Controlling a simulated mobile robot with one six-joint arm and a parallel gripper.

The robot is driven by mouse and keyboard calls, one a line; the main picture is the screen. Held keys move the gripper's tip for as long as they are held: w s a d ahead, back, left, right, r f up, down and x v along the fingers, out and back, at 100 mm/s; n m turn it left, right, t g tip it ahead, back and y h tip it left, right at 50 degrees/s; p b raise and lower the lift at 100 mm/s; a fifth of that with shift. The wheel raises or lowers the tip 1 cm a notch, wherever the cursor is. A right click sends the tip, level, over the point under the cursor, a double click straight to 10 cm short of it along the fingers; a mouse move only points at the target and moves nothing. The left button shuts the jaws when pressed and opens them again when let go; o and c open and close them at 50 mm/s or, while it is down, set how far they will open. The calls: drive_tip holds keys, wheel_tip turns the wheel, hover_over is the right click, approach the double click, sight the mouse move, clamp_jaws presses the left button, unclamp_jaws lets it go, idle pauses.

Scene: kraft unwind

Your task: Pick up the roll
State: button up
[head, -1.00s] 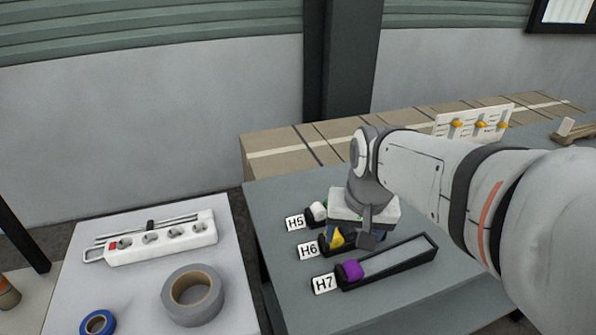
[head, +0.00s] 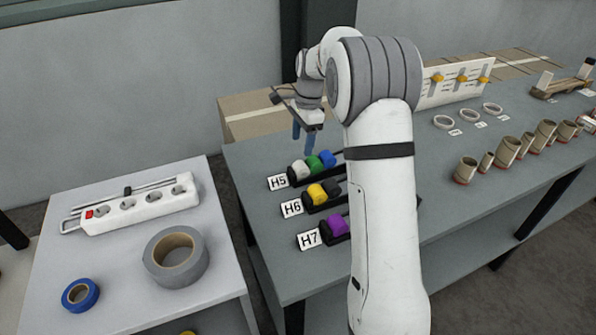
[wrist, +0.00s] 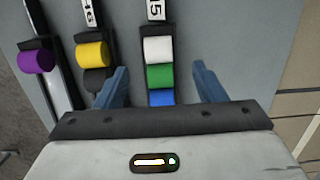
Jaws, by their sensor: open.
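Small coloured rolls lie in three black racks on the grey table. The rack labelled H5 holds a white roll (head: 299,170), a green roll (head: 313,164) and a blue roll (head: 327,158). The H6 rack holds a yellow roll (head: 316,193) and a black roll (head: 331,187). The H7 rack holds a purple roll (head: 337,226). My gripper (head: 303,140) is open and empty above the H5 row. In the wrist view its blue fingers appear on either side of the green roll (wrist: 160,75). My arm hides the racks' right ends.
The left table holds a grey tape roll (head: 176,257), a blue tape roll (head: 80,295) and a white power strip (head: 130,208). Several cardboard tubes (head: 506,151) and white rings (head: 468,115) stand farther right. Boxes (head: 245,115) line the wall.

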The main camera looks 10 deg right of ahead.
sight(301, 164)
drive_tip(key=shift+w+f, duration=0.1)
drive_tip(key=shift+f, duration=0.3)
drive_tip(key=f, duration=0.4)
drive_tip(key=f+p, duration=0.1)
drive_tip(key=f, duration=0.2)
drive_tip(key=shift+s+a+f, duration=0.1)
drive_tip(key=shift+s+a, duration=0.05)
drive_tip(key=shift+s, duration=0.2)
drive_tip(key=c, duration=1.1)
